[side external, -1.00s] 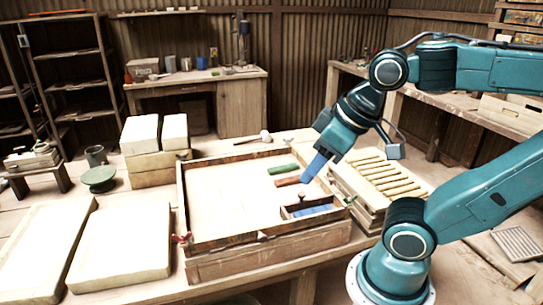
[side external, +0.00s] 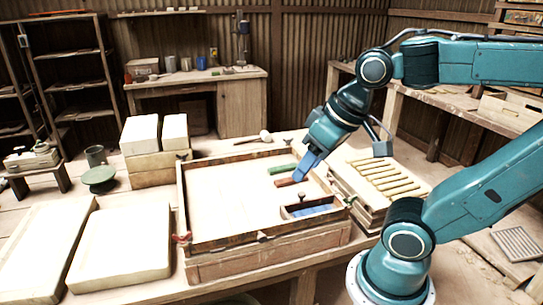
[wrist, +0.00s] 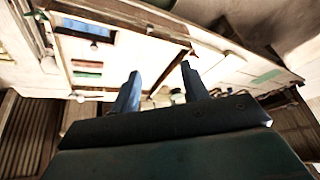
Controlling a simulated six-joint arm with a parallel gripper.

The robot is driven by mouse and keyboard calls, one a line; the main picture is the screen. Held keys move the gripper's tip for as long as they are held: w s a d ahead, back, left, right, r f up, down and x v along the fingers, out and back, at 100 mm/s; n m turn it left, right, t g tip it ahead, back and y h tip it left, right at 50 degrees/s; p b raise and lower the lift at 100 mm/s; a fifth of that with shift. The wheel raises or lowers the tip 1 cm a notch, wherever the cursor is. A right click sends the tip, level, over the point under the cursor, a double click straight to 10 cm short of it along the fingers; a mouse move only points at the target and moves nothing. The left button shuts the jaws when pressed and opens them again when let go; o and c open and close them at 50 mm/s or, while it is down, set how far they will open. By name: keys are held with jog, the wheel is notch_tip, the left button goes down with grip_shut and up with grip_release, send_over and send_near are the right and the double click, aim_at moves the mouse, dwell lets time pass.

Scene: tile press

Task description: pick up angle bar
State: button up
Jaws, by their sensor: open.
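A green bar (side external: 282,169) and a reddish-brown bar (side external: 285,182) lie side by side in the wooden tray frame, at its right part. Something blue (side external: 313,210) lies in a small compartment at the frame's near right corner. I cannot tell which of these is the angle bar. In the wrist view the blue thing (wrist: 88,28), the brown bar (wrist: 88,64) and the green bar (wrist: 88,75) show at upper left. My gripper (side external: 297,178) is over the brown bar's right end in the side view; its height is unclear. Its blue fingers (wrist: 160,78) are apart and empty.
The wooden frame (side external: 220,247) has raised walls. A rack of slats (side external: 385,180) stands close to its right. A mallet (side external: 265,136) lies behind it. Pale slabs (side external: 125,250) lie to the left. The frame's middle (side external: 230,198) is clear.

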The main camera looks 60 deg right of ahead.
jog(key=w+d+f+m+g, duration=0.2)
jog(key=w+d+f+m, duration=0.1)
jog(key=w+d+m, duration=0.3)
jog(key=m+y, duration=0.3)
jog(key=m, duration=1.6)
send_over(303, 193)
jog(key=s+d, duration=0.2)
notch_tip(303, 193, down, 14)
jog(key=shift+f, duration=0.25)
jog(key=shift+w, duration=0.1)
jog(key=shift+a+f, duration=0.1)
jog(key=shift+x, duration=3.65)
grip_shut()
